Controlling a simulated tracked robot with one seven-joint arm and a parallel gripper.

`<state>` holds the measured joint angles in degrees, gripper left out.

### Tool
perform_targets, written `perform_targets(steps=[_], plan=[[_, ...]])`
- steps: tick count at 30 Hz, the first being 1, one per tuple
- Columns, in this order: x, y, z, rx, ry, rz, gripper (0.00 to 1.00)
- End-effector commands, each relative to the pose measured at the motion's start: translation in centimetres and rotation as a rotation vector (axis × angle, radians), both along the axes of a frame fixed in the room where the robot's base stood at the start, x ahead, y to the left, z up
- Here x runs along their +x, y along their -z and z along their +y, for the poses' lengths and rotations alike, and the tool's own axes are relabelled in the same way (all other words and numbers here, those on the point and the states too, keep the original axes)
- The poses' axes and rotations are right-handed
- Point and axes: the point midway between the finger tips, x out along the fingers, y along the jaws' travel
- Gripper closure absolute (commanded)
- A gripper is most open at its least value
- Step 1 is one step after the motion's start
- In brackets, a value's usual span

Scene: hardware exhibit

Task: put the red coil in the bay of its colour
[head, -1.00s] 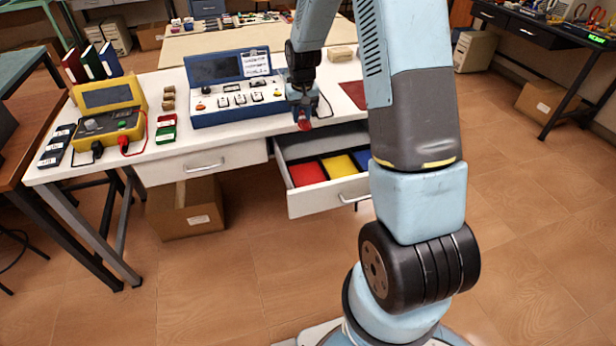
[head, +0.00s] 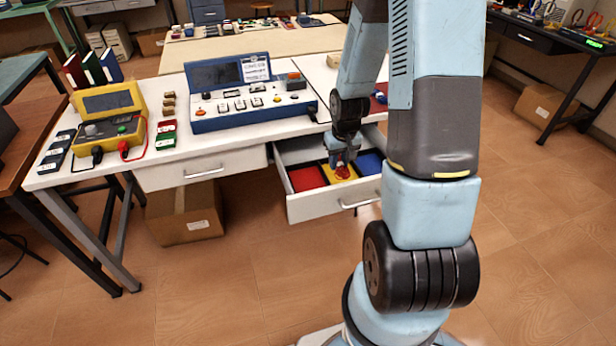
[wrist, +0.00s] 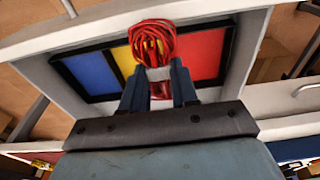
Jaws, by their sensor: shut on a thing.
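My gripper (head: 343,158) is shut on the red coil (head: 342,172), a looped red cable, which also shows in the wrist view (wrist: 152,40) between the fingertips (wrist: 158,76). The coil hangs over the open drawer (head: 325,204), in front of the yellow bay (head: 335,172). The red bay (head: 307,178) is to the left in the head view and the blue bay (head: 370,164) to the right. In the wrist view the red bay (wrist: 203,53) is to the right of the coil. I cannot tell exactly how high the coil is above the bay floor.
A blue console (head: 250,105) stands on the white bench (head: 205,148) behind the drawer. A yellow meter (head: 110,125) and small red and green boxes (head: 166,133) are at the left. A closed drawer (head: 200,170) is beside the open one. A cardboard box (head: 185,212) is on the floor.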

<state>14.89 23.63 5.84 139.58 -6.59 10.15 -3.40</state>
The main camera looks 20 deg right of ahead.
Motion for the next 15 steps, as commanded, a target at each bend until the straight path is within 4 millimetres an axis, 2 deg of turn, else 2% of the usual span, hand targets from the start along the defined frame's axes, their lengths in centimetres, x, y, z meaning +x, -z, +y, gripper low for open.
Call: perform_targets(steps=[10,15], plan=[[4.9,2.9,4.1,0.000,-0.004,0.001,1.00],[6.4,5.3,5.2,0.000,-0.001,0.002,1.00]])
